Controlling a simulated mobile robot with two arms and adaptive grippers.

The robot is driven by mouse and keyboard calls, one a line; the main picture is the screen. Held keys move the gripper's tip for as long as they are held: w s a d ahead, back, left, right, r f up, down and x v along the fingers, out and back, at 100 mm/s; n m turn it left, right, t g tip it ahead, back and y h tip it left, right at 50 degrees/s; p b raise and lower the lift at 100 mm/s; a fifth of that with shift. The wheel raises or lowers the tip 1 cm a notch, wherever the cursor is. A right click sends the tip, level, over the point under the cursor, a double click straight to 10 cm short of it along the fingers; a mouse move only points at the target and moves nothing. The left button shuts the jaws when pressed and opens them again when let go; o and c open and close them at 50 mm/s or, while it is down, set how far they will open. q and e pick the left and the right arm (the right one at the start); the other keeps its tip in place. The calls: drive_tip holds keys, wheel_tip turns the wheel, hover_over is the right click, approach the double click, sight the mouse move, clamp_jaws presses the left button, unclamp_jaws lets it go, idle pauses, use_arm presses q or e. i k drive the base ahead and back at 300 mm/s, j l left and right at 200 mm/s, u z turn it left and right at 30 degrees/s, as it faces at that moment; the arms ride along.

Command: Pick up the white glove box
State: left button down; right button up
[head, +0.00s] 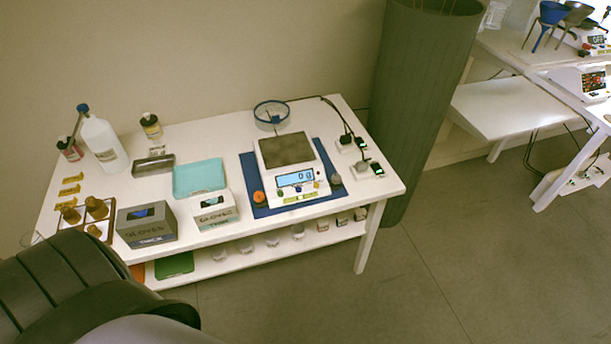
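The white glove box (216,213) stands upright near the front edge of the white table, with "GLOVES" lettering on its top and a dark blue opening. A grey glove box (147,228) stands just to its left, with a small gap between them. A large dark rounded shape fills the lower left corner and looks like part of my own body. Neither gripper shows in the head view.
The table (384,187) also bears a teal tray (199,177), a scale (287,164) on a blue mat (252,183), a white bottle (103,144) and a wooden rack (83,235). A lower shelf (208,267) holds small items. A grey column (419,90) stands right; the floor in front is clear.

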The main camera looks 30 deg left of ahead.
sight(216, 210)
drive_tip(key=u, duration=1.75)
